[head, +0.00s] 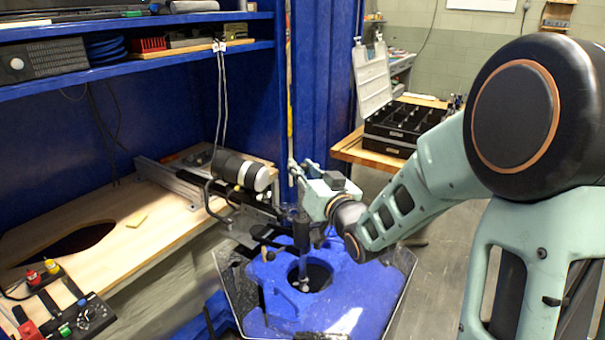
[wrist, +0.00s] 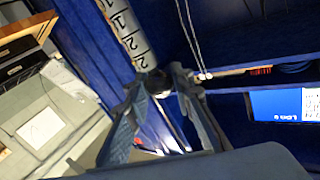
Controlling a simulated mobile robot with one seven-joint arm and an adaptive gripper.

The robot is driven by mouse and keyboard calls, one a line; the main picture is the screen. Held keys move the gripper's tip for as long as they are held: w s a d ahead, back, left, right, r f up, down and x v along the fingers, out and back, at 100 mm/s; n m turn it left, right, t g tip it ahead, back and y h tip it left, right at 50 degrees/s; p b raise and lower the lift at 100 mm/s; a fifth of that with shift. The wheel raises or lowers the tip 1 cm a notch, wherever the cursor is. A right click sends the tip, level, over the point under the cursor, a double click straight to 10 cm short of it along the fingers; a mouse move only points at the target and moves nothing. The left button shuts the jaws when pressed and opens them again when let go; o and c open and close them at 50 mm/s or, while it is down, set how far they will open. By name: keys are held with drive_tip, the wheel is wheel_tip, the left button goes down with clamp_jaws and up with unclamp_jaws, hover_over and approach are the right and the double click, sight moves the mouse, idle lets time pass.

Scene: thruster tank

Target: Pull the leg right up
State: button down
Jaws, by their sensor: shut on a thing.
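The leg (head: 303,240) is a dark upright shaft over the round opening of the blue tank (head: 350,300). Its lower end, with small pale metal parts, shows in the opening. My gripper (head: 297,172) is above it, beside the rail, with its fingers pointing left. In the wrist view my gripper (wrist: 165,88) has its fingers closed together around a dark part. The jaws and the wrist hide most of the grip, and the exact contact is hard to see. A pale strip with black numbers (wrist: 127,35) runs up from near the fingertips.
A black and silver motor (head: 240,170) lies left of my gripper by a metal rail. A wooden bench (head: 120,225) with a control box (head: 85,315) is at left. Blue shelves stand above it. Black organiser trays (head: 395,130) stand behind at right.

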wheel_tip(320, 180, up, 13)
drive_tip(key=p, duration=0.5)
drive_tip(key=shift+w+f, duration=0.15)
drive_tip(key=shift+f, duration=0.05)
drive_tip(key=c, duration=2.1)
unclamp_jaws()
drive_tip(key=o, duration=0.4)
drive_tip(key=shift+f, duration=0.1)
drive_tip(key=shift+o, duration=0.2)
drive_tip(key=shift+f, duration=0.1)
drive_tip(key=v, duration=0.7)
drive_tip(key=shift+s, duration=0.35)
